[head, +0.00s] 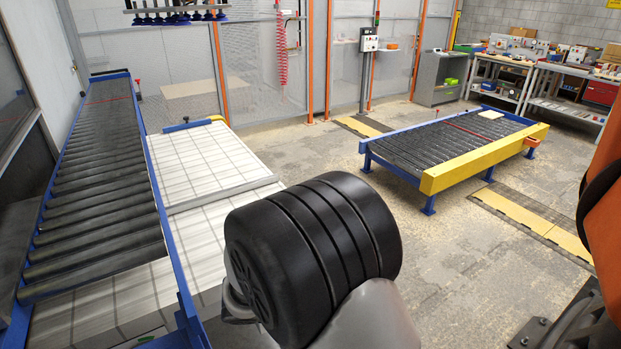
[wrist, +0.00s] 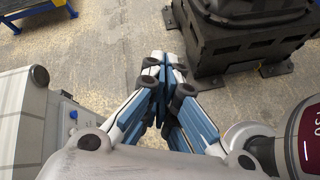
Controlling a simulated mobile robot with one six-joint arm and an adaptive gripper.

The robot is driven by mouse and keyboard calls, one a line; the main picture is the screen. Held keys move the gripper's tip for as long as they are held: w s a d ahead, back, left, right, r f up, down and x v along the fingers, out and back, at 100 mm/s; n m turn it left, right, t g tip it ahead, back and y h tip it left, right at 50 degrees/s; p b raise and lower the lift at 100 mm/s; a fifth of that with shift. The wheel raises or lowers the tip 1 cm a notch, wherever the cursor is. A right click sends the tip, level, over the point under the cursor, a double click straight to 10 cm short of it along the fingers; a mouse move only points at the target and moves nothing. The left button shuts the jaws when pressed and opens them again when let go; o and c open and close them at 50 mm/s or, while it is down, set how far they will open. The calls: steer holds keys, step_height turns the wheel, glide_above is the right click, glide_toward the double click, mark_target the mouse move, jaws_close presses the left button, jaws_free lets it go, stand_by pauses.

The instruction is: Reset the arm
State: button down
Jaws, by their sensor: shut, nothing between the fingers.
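My gripper (wrist: 163,68) shows in the wrist view with its blue-padded fingers closed together. Nothing is between them, and bare concrete floor lies below. In the head view my gripper is not visible; a black ribbed part and grey link of my own arm fill the lower middle and hide what lies behind them.
A long roller conveyor (head: 100,190) with blue rails runs along the left. A low roller table (head: 455,140) with a yellow front beam stands at right. Workbenches (head: 575,72) stand at the back right. Open floor (head: 440,240) lies between. A dark pedestal (wrist: 245,40) stands near my gripper.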

steer(key=s+d+r+m+y, duration=0.3)
steer(key=s+r+m+y, duration=0.2)
steer(key=s+r+m, duration=0.3)
steer(key=s+d+r+m+y, duration=0.3)
steer(key=s+r+m+y, duration=0.2)
steer(key=s+r+m, duration=0.3)
steer(key=s+m, duration=0.3)
steer(key=s, duration=0.2)
steer(key=shift+s+d, duration=0.15)
steer(key=shift+d, duration=0.1)
steer(key=shift+a+r, duration=0.1)
steer(key=shift+a, duration=0.1)
